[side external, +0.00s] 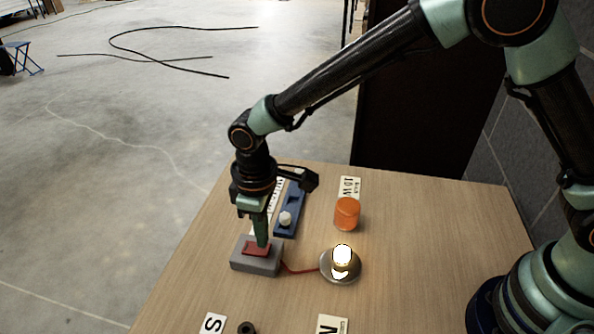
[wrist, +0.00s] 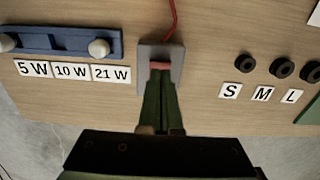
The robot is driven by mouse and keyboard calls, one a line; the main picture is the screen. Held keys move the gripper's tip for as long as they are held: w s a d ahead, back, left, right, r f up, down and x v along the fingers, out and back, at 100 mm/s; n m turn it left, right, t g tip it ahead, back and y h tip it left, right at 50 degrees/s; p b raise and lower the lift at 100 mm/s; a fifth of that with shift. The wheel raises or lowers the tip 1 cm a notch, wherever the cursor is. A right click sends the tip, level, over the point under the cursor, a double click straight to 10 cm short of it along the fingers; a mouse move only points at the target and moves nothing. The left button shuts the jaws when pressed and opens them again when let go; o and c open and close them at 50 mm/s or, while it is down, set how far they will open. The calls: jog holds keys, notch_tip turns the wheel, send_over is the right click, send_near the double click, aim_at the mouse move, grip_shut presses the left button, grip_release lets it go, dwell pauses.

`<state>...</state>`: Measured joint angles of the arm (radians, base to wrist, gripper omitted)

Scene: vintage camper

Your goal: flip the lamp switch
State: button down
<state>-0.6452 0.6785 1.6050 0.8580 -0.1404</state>
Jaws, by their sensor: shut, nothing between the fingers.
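The lamp switch is a grey box (side external: 244,265) with a red rocker (side external: 249,250) on top, near the table's left edge. In the wrist view the grey box (wrist: 176,72) and part of the red rocker (wrist: 160,65) show beyond my fingertips. My gripper (side external: 263,243) points down, shut and empty, with its tips at the rocker; it seems to touch it. It also shows in the wrist view (wrist: 160,76), covering part of the rocker. The lamp, a bulb (side external: 342,257) on a round metal base (side external: 355,272), is lit. A red wire (side external: 298,271) joins it to the switch.
A blue holder (side external: 293,208) with white bulbs stands behind the switch, by wattage labels. An orange cylinder (side external: 347,214) stands behind the lamp. In the wrist view, black rings (wrist: 283,68) lie by the S, M and L cards (wrist: 262,94). Bare table lies right of the lamp.

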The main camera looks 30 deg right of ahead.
jog(key=shift+f, duration=0.9)
dwell(1.0)
jog(key=shift+r, duration=3.5)
